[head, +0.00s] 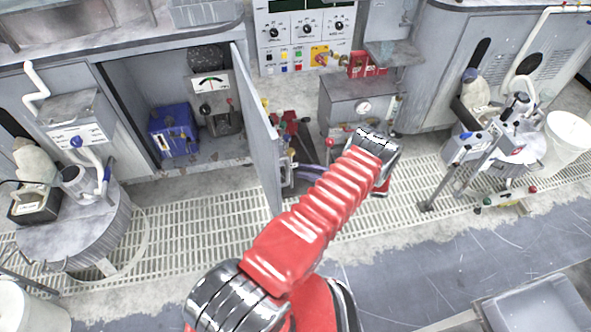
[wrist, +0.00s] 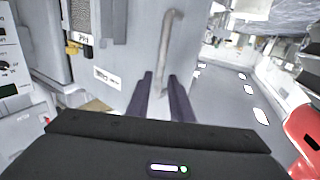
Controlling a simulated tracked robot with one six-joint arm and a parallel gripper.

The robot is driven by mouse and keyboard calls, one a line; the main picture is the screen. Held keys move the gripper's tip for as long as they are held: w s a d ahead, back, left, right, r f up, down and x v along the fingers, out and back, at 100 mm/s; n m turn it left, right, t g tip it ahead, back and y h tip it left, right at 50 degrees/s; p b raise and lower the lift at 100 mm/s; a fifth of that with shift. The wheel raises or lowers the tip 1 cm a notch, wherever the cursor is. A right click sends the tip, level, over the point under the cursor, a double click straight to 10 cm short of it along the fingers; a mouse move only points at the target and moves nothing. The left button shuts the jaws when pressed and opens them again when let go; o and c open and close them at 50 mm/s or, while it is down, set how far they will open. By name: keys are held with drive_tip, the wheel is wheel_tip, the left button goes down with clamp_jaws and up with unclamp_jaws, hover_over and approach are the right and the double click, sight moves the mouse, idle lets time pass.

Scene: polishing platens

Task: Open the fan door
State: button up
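A grey door (head: 257,125) stands swung out from the cabinet front in the head view, its edge toward me. In the wrist view a light grey door panel (wrist: 133,58) fills the middle, with a long, slightly bent grey handle (wrist: 171,38) running down it. My gripper (wrist: 160,77) points at this panel. Its two dark fingers are apart, and the lower end of the handle shows between them. I cannot tell whether either finger touches it. In the head view my red arm reaches to the right side of the door and mostly hides the gripper.
The cabinet's open bay holds a blue box (head: 174,131) and a gauge unit (head: 213,92). A control panel (head: 306,35) stands behind. A round drum (head: 75,232) is at left, a white bucket (head: 562,141) at right. Grated floor (head: 180,222) lies before the cabinets.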

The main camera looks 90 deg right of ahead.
drive_tip(key=v, duration=0.6)
drive_tip(key=shift+s, duration=0.3)
idle(0.4)
